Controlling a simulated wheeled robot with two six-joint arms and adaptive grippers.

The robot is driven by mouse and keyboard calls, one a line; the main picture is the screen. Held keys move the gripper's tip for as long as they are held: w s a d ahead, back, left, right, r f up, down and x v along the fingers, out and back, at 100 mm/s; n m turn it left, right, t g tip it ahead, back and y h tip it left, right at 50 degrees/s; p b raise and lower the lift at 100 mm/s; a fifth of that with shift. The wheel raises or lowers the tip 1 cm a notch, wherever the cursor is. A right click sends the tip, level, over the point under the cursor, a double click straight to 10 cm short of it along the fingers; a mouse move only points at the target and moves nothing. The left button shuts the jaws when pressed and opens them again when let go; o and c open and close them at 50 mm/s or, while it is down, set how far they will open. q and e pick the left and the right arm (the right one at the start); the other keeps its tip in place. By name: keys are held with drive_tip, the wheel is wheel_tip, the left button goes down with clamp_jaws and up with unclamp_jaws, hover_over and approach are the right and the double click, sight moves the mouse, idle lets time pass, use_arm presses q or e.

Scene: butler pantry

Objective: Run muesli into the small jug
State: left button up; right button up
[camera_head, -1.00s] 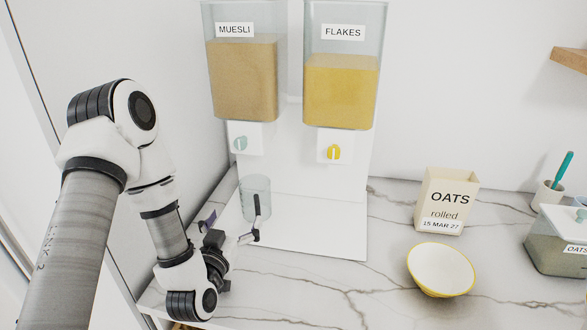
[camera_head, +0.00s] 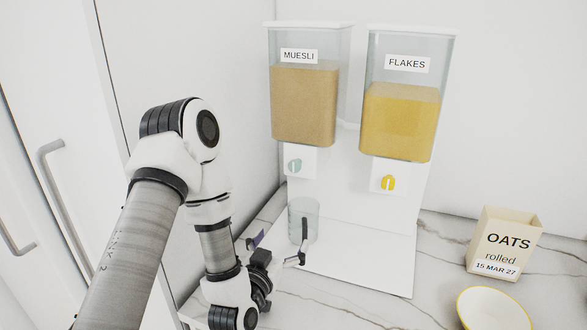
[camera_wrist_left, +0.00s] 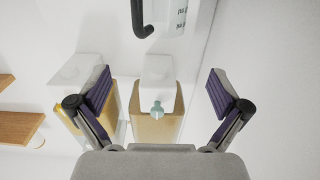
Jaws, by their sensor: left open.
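The muesli dispenser (camera_head: 303,105) is a clear bin of tan muesli with a teal knob (camera_head: 294,166) at its front. The small jug (camera_head: 298,222) is clear with a dark handle and stands on the white base below the muesli outlet; I see no muesli in it. My left gripper (camera_head: 276,252) is open, in front of the jug, partly overlapping it in the head view. In the left wrist view its fingers (camera_wrist_left: 157,94) are spread with nothing between them touching. The jug (camera_wrist_left: 171,16) shows at the top edge there, partly cut off, and the knob (camera_wrist_left: 157,107) shows beyond the fingers.
The flakes dispenser (camera_head: 403,110) with a yellow knob stands to the right. An oats carton (camera_head: 507,245) and a yellow-rimmed bowl (camera_head: 495,310) are on the marble counter farther right. A wall stands close on the left.

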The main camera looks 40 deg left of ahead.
use_arm(q)
drive_tip(key=c, duration=0.9)
drive_tip(key=shift+o, duration=0.2)
drive_tip(key=n+p, duration=0.3)
drive_tip(key=p, duration=1.2)
approach(293, 167)
drive_tip(key=w, duration=0.1)
drive_tip(key=w+b, duration=0.2)
drive_tip(key=b, duration=0.1)
drive_tip(key=w+a+f+b, duration=0.1)
drive_tip(key=shift+b, duration=0.35)
drive_tip(key=w+p, duration=0.2)
drive_tip(key=w, duration=0.1)
drive_tip(key=w+a+r, duration=0.1)
drive_tip(key=shift+w+r+p, duration=0.15)
drive_tip(key=shift+w+p, duration=0.05)
drive_tip(key=shift+p, duration=0.2)
drive_tip(key=shift+w+a+f, duration=0.15)
drive_tip(key=shift+w+f, duration=0.05)
drive_tip(key=shift+w, duration=0.25)
clamp_jaws()
